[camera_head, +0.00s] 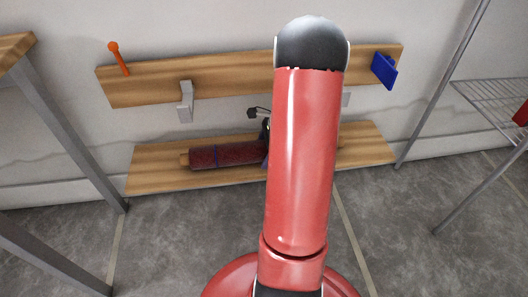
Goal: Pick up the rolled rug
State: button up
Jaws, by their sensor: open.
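The rolled rug (232,154) is a dark red roll with a thin dark blue band. It lies lengthwise on the low wooden shelf (150,178) against the wall. Its right part is hidden behind my red arm. My gripper (262,122) shows only as small dark parts at the left edge of the arm, close to the rug's visible right end. It is open. Whether its fingers touch or straddle the rug is hidden by the arm.
A wooden wall board (225,78) above carries an orange peg (118,58), a grey bracket (185,101) and a blue holder (384,69). A metal-legged table (68,135) stands left and a wire rack (490,98) right. The grey floor in front is clear.

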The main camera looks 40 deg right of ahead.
jog(key=c, duration=1.7)
jog(key=shift+r, duration=0.1)
jog(key=shift+c, duration=0.3)
